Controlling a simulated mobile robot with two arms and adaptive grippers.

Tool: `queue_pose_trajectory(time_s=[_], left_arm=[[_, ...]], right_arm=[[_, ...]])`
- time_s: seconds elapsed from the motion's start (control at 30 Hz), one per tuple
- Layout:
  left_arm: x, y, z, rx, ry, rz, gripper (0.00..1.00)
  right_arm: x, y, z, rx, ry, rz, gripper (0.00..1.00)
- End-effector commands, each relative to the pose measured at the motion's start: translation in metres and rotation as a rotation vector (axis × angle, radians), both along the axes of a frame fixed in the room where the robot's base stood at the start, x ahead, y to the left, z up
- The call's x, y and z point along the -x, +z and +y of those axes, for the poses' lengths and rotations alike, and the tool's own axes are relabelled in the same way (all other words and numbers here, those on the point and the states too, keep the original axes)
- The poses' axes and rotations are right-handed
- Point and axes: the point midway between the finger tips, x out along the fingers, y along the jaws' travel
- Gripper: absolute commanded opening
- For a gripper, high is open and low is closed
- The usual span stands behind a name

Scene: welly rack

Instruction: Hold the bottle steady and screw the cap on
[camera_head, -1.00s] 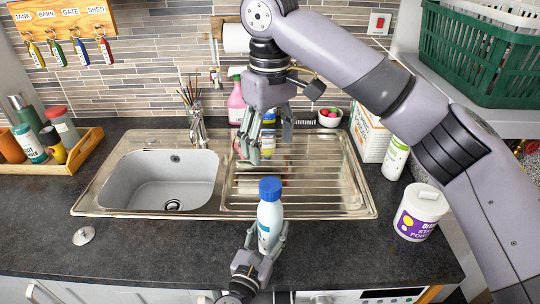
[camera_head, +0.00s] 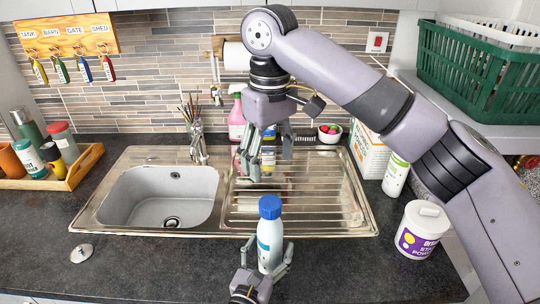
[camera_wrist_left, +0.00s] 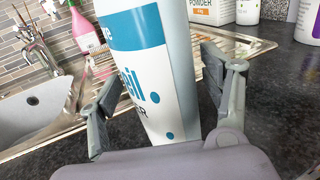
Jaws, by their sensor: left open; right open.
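The bottle (camera_head: 270,243) stands upright on the dark worktop in front of the drainer, white to pale blue with a blue label. A blue cap (camera_head: 270,207) sits on its top; how tightly it is seated I cannot tell. My left gripper (camera_head: 267,257) is open, with its fingers on either side of the lower bottle. In the left wrist view the bottle (camera_wrist_left: 152,65) stands between the spread fingers of the left gripper (camera_wrist_left: 165,95), with visible gaps on both sides. My right gripper (camera_head: 258,160) is open and empty above the drainer, beyond and higher than the cap.
A steel sink (camera_head: 158,195) with a ridged drainer (camera_head: 300,210) lies behind the bottle. A white tub (camera_head: 420,232) and a white-green bottle (camera_head: 396,176) stand to the right. A wooden tray (camera_head: 82,168) and a sink plug (camera_head: 81,253) are left. The worktop beside the bottle is clear.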

Motion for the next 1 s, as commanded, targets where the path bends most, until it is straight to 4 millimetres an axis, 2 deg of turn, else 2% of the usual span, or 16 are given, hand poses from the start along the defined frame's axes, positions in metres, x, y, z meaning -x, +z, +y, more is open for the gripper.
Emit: queue_pose_trajectory(time_s=[0.17, 0.4, 0.6, 0.8, 1.0], left_arm=[[0.017, -0.002, 0.006, -0.002, -0.001, 0.002, 0.72], [0.065, -0.002, 0.024, -0.003, -0.001, 0.004, 0.72], [0.098, -0.002, 0.037, -0.002, 0.000, 0.003, 0.72], [0.111, 0.000, 0.042, 0.000, -0.001, 0.001, 0.72], [0.112, 0.000, 0.042, 0.000, 0.000, 0.000, 0.72]], right_arm=[[0.000, 0.000, 0.000, 0.000, 0.000, 0.000, 0.64], [0.000, 0.000, 0.000, 0.000, 0.000, 0.000, 0.64], [0.000, 0.000, 0.000, 0.000, 0.000, 0.000, 0.64], [0.000, 0.000, 0.000, 0.000, 0.000, 0.000, 0.64], [0.000, 0.000, 0.000, 0.000, 0.000, 0.000, 0.64]])
